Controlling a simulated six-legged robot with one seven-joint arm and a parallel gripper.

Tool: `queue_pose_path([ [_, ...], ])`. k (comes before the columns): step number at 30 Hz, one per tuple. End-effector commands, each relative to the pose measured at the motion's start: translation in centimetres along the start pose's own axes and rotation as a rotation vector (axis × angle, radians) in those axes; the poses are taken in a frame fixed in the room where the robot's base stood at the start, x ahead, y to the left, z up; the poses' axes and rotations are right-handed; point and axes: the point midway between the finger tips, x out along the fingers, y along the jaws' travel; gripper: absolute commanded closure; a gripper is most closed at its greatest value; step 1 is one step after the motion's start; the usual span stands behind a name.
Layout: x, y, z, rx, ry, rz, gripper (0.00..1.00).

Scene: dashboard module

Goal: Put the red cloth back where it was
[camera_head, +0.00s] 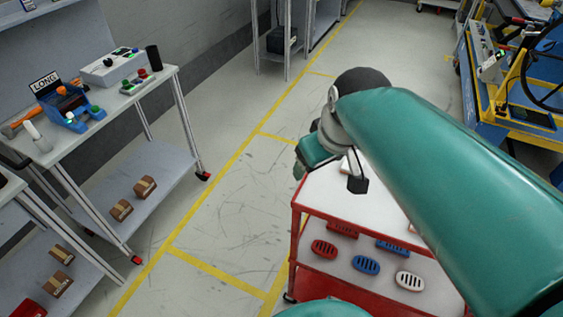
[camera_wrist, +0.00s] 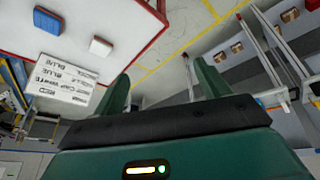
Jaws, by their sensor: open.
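I cannot make out a red cloth in either view. My gripper shows in the wrist view (camera_wrist: 162,78), with its two green fingers spread apart and nothing between them. In the head view my teal arm reaches over the red-framed cart (camera_head: 294,240), and its wrist hides part of the white top. In the wrist view the cart's white top (camera_wrist: 125,25) with its red edge lies beyond the fingers. A white card with printed words (camera_wrist: 66,78), a blue block (camera_wrist: 47,20) and a white block (camera_wrist: 100,46) are on it.
The cart's lower shelf holds red (camera_head: 324,249), blue (camera_head: 366,265) and white (camera_head: 409,281) slotted pieces. A workbench (camera_head: 110,103) with devices and a LONG sign stands left. A blue-yellow frame with a steering wheel (camera_head: 541,80) stands right. Marked floor (camera_head: 225,215) lies clear between bench and cart.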

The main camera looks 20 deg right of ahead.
Motion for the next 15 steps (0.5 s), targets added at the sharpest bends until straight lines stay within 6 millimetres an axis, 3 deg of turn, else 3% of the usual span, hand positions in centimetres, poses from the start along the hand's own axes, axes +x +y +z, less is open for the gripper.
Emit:
queue_pose_path([
  [1,-0.3,-2.3,0.7,0.023,0.029,-0.002,0.25],
  [3,-0.5,-4.6,1.6,0.073,0.058,-0.005,0.25],
  [6,-0.5,-6.6,2.6,0.125,0.087,-0.009,0.25],
  [15,-0.5,-7.5,3.2,0.162,0.1,-0.012,0.25],
])
